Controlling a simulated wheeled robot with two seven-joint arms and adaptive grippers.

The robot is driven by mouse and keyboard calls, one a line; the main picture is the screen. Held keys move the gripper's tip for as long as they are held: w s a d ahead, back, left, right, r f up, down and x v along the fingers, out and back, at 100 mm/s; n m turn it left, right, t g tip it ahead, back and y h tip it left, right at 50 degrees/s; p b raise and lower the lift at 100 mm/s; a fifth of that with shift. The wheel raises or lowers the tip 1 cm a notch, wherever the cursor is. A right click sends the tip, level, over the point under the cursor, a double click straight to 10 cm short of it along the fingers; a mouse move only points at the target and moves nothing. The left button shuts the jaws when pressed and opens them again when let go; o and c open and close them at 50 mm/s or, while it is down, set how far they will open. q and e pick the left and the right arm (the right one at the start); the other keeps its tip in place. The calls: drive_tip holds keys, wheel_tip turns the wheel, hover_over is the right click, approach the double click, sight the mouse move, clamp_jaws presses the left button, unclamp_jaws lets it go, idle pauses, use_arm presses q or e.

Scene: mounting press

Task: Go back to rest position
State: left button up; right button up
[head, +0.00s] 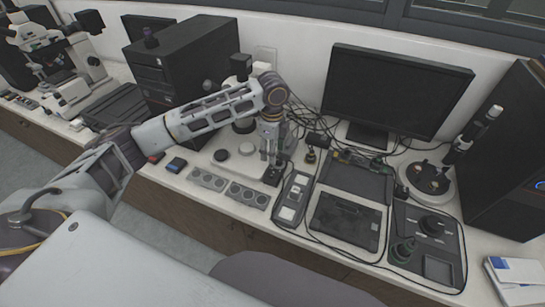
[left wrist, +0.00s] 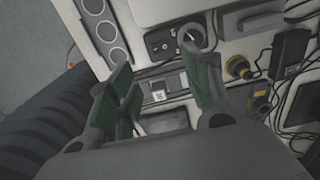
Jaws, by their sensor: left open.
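My left arm comes in from the left of the head view and bends down over the bench. My left gripper (head: 271,172) points down at the front edge of a white-based machine (head: 222,158), beside a dark control panel (head: 292,200). In the left wrist view the green fingers of the gripper (left wrist: 160,80) are spread apart, with nothing between them. A small pale square block with a dark mark (left wrist: 158,96) shows on the panel beyond the fingers. Part of the machine is hidden behind my arm. My right gripper is not in view.
Grey trays with round wells (head: 248,195) lie at the bench's front edge. A black computer tower (head: 180,65) and a monitor (head: 395,88) stand behind. A black tablet-like device (head: 346,220), another dark control unit (head: 428,245) and loose cables crowd the right side.

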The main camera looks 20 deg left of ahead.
use_arm(q)
drive_tip(key=shift+r, duration=0.6)
idle(0.3)
